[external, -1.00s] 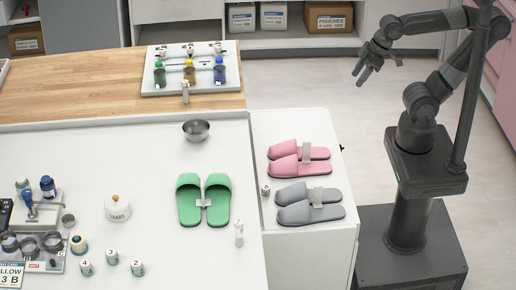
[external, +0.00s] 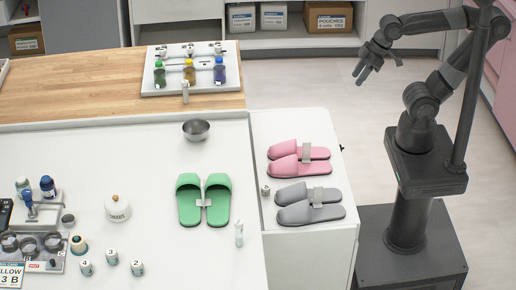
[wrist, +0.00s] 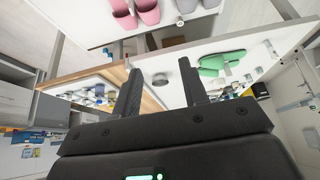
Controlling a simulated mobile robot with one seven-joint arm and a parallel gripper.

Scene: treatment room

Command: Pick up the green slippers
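The green slippers (external: 203,200) lie side by side on the white counter, with a small pale tag or band between them. They also show in the wrist view (wrist: 222,63), towards the upper right. My gripper (external: 364,76) is raised over the floor at the right, well apart from the slippers and beyond the side cabinet. In the wrist view my gripper (wrist: 160,90) has its two fingers spread wide with nothing between them.
Pink slippers (external: 298,157) and grey slippers (external: 310,206) lie on the white side cabinet (external: 265,125), between the green pair and my base. A metal bowl (external: 196,130) stands behind the green slippers. A small white bottle (external: 239,233) stands just right of them, and a white jar (external: 117,208) left.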

